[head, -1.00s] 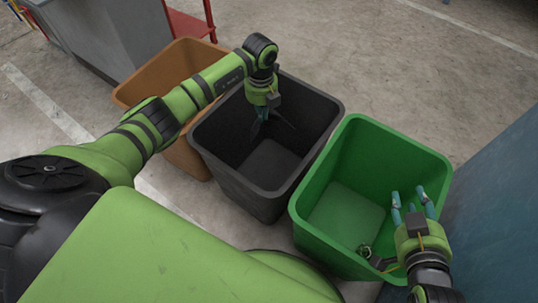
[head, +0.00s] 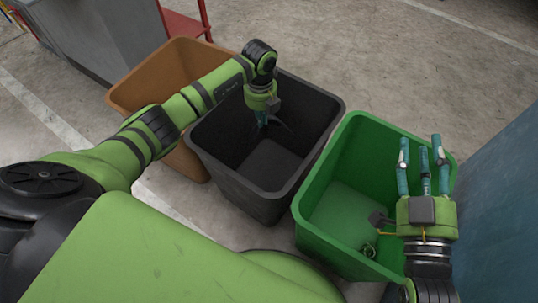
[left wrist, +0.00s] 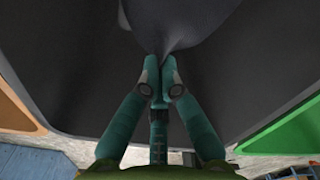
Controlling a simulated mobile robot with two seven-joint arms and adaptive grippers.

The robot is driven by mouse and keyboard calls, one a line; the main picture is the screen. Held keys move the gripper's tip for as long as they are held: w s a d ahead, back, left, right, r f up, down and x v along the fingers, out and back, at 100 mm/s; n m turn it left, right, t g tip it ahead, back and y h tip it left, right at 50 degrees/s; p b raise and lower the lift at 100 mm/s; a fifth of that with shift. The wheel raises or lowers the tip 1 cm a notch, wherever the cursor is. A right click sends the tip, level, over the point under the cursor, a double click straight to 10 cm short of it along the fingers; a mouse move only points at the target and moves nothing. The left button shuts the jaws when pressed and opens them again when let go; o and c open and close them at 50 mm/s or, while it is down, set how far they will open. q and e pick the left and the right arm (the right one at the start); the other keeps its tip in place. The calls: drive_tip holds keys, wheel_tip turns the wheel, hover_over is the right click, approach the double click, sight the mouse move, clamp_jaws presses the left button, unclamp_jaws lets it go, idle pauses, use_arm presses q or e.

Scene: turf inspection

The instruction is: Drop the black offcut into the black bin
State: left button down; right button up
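The black bin (head: 240,188) stands in the middle of the row in the head view. My left gripper (head: 262,122) points down into its mouth. In the left wrist view its teal fingers (left wrist: 164,72) come together on the dark grey, cloth-like black offcut (left wrist: 170,22). A dark flap of the offcut (head: 280,126) shows beside the fingers in the head view, inside the bin's mouth and above its floor. My right gripper (head: 424,160) is open and empty over the right part of the green bin, its fingers apart.
An orange-brown bin (head: 135,92) stands left of the black bin and a green bin (head: 330,160) stands right of it. A small ring-like thing (head: 369,250) lies in the green bin. A blue surface (head: 500,215) is at the right. Open concrete floor lies behind.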

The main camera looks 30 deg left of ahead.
use_arm(q)
drive_tip(key=shift+c, duration=0.6)
unclamp_jaws()
idle(0.4)
wheel_tip(320, 180, up, 6)
drive_tip(key=p, duration=0.5)
drive_tip(key=shift+f, duration=0.25)
